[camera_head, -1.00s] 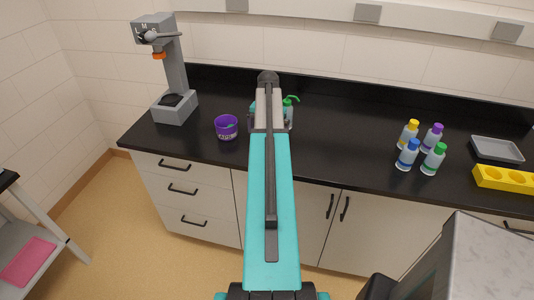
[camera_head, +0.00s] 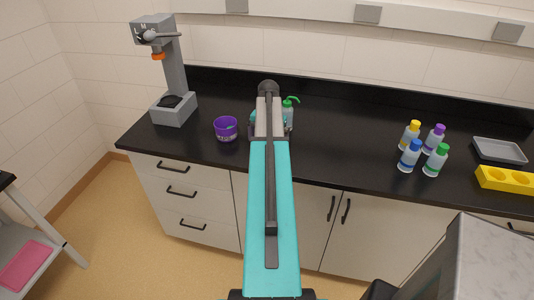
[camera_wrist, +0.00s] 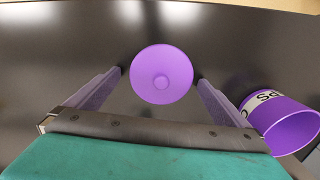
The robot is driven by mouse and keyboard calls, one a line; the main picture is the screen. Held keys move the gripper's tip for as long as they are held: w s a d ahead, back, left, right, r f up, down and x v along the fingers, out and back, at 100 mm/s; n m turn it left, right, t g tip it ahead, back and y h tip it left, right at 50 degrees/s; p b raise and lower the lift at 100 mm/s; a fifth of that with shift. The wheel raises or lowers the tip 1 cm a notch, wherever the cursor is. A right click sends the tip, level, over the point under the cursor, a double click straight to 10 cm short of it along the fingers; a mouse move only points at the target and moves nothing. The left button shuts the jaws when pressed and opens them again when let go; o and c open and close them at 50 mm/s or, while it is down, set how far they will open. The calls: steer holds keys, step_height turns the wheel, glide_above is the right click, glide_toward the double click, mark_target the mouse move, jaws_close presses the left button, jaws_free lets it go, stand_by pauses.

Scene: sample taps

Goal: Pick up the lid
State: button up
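In the head view my arm hides the lid and most of the gripper. A purple cup (camera_head: 226,129) with a white label stands to the left of my arm; it also shows at the right of the wrist view (camera_wrist: 285,125).
A green-capped wash bottle (camera_head: 288,114) stands close behind my gripper. A grey press-like device (camera_head: 172,75) is at the back left. Several small capped bottles (camera_head: 410,155), a grey tray (camera_head: 499,150) and a yellow rack (camera_head: 508,180) are at the right.

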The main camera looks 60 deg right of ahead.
steer(key=c, duration=1)
steer(key=shift+r, duration=0.1)
steer(key=shift+r+b, duration=0.9)
steer(key=shift+r, duration=0.65)
steer(key=s+a+b, duration=0.1)
steer(key=s+a, duration=0.2)
steer(key=s+a+r+b, duration=0.1)
steer(key=s+a, duration=0.3)
steer(key=s+a+b, duration=0.2)
steer(key=s+a, duration=0.2)
steer(key=shift+s+a+r, duration=0.1)
steer(key=shift+a+r, duration=0.15)
steer(key=shift+r, duration=0.1)
